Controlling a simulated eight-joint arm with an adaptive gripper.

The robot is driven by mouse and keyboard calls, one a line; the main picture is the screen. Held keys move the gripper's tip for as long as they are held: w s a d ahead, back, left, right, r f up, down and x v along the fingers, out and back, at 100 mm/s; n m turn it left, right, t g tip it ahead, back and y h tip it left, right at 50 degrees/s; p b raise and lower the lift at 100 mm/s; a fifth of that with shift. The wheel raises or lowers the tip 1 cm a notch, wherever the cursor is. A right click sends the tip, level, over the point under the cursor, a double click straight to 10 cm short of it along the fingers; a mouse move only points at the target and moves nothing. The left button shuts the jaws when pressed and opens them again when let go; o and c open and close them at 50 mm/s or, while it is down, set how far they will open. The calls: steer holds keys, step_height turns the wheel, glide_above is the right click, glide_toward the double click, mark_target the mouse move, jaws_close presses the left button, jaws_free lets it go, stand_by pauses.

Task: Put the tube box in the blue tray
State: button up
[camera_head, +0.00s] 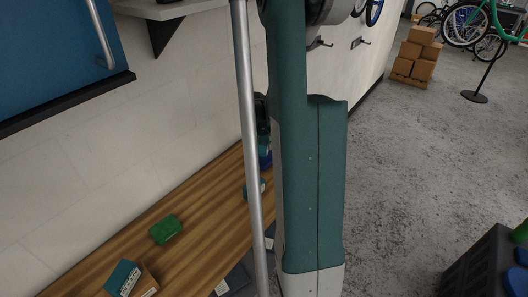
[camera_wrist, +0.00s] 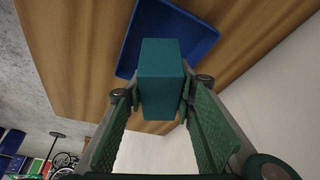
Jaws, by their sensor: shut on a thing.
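A teal box (camera_wrist: 162,70), which I take to be the tube box, is held in my gripper (camera_wrist: 160,97). Its fingers press on both sides of the box in the wrist view. The blue tray (camera_wrist: 200,38) lies on the wooden bench beyond the box, and the box covers part of it. The box overlaps the tray in this view, but I cannot tell how high above it the box is. In the head view my arm and a grey pole hide most of the gripper area.
On the wooden bench (camera_head: 200,205) are a green item (camera_head: 166,229) and a teal-and-brown box (camera_head: 125,279) at the front. A wall runs along the bench's left side, with a blue cabinet (camera_head: 55,50) above. A grey pole (camera_head: 249,130) stands close to my arm.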

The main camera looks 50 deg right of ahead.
steer(key=shift+f, duration=2.05)
steer(key=shift+f+b, duration=0.15)
steer(key=shift+b, duration=0.15)
steer(key=o, duration=1)
steer(key=shift+c, duration=0.2)
steer(key=shift+p+v, duration=0.55)
steer(key=shift+v, duration=5.6)
